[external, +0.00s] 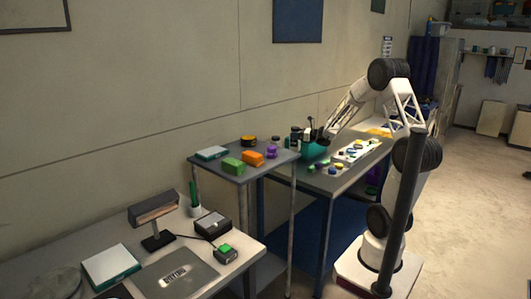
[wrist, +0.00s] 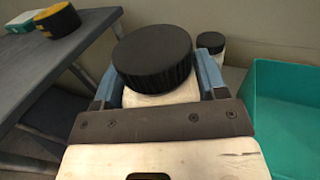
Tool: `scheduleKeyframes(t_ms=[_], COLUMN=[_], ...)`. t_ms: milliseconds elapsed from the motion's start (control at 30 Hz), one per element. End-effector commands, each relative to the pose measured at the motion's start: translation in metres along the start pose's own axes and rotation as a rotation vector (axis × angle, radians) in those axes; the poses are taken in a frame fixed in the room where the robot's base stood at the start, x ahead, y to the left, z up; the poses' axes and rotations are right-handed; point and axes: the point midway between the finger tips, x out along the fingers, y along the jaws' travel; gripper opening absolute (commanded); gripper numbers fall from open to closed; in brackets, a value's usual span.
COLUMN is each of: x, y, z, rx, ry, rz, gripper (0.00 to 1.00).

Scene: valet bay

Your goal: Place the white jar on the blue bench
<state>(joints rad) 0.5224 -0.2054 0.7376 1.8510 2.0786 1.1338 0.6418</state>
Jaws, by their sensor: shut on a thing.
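The white jar (wrist: 150,99) has a wide black ribbed lid and sits between my gripper's blue-grey fingers in the wrist view. My gripper (wrist: 158,82) is shut on it. In the external view my gripper (external: 311,132) is at the back, just above the teal bin; the held jar is too small there to pick out surely. A bench with a dark grey top (external: 345,181) and blue frame and lower shelf (external: 302,238) stands under my arm. It looks like the blue bench. I cannot tell whether the jar touches a surface.
The teal bin (wrist: 290,112) is close on the right of the held jar. A smaller black-lidded jar (wrist: 211,42) stands behind. A higher grey side table (external: 222,168) at left carries a tape roll (external: 249,141), green block (external: 233,165) and orange block (external: 252,158). A white tray (external: 357,151) lies right.

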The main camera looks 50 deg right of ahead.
Motion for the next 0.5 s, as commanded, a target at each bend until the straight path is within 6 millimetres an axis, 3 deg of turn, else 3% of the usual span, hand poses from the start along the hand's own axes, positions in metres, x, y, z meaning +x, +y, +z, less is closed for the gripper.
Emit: scheduleKeyframes(t_ms=[500], x=[-0.0080], y=[-0.0009], z=[-0.0025], rx=[0.002], ry=[-0.005], rz=[0.001], gripper=[0.25])
